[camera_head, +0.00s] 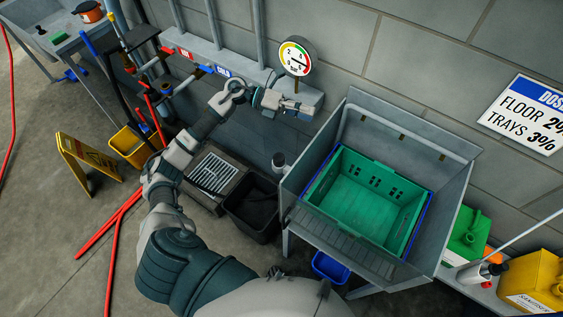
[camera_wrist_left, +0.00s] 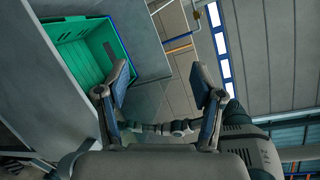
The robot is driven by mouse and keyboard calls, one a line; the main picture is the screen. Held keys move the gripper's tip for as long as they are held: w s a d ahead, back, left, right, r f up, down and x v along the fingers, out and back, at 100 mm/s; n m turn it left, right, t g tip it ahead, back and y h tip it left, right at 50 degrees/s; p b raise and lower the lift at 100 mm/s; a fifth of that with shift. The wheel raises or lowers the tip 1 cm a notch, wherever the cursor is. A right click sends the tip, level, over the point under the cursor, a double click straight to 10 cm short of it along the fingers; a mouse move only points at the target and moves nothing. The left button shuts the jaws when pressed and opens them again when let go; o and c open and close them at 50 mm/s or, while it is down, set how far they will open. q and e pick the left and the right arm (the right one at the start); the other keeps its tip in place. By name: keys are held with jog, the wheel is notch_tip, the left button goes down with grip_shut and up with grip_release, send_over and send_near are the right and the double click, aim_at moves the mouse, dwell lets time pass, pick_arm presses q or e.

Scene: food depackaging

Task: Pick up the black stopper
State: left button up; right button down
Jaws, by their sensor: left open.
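My left gripper (camera_head: 297,106) is raised near the wall, below the round gauge, above and apart from that cylinder. In the left wrist view its two fingers (camera_wrist_left: 162,82) are spread with nothing between them. My right gripper is in neither view.
A green crate (camera_head: 316,190) sits in the sink and also shows in the left wrist view (camera_wrist_left: 76,70). A black bin (camera_head: 252,203) and a floor grate (camera_head: 213,174) lie left of the sink. Jugs (camera_head: 466,236) stand at right. A gauge (camera_head: 295,56) projects near my gripper.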

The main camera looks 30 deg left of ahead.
pick_arm(q)
jog(key=s+a+r+m+y+b, duration=0.25)
jog(key=s+a+m+y, duration=0.55)
jog(key=s+y, duration=0.5)
jog(key=n, duration=0.1)
send_near(278, 156)
jog(key=d+f, duration=0.1)
jog(key=w+d+f, duration=0.1)
jog(key=f, duration=0.1)
jog(key=shift+f+g+p, duration=0.1)
jog(key=shift+g+p, duration=0.2)
jog(key=shift+w+f, duration=0.15)
jog(key=shift+f, duration=0.05)
jog(key=shift+h, duration=0.3)
jog(key=f, duration=0.2)
jog(key=w+f, duration=0.1)
jog(key=f, duration=0.1)
jog(key=shift+a+f+p, duration=0.2)
jog(key=shift+f+p, duration=0.05)
jog(key=shift+p, duration=0.05)
jog(key=shift+w+f, duration=0.1)
jog(key=shift+f, duration=0.2)
jog(key=shift+d, duration=0.4)
jog(key=shift+d+r, duration=0.1)
jog(key=shift+d, duration=0.3)
jog(key=c, duration=1.1)
jog(key=shift+a, duration=0.4)
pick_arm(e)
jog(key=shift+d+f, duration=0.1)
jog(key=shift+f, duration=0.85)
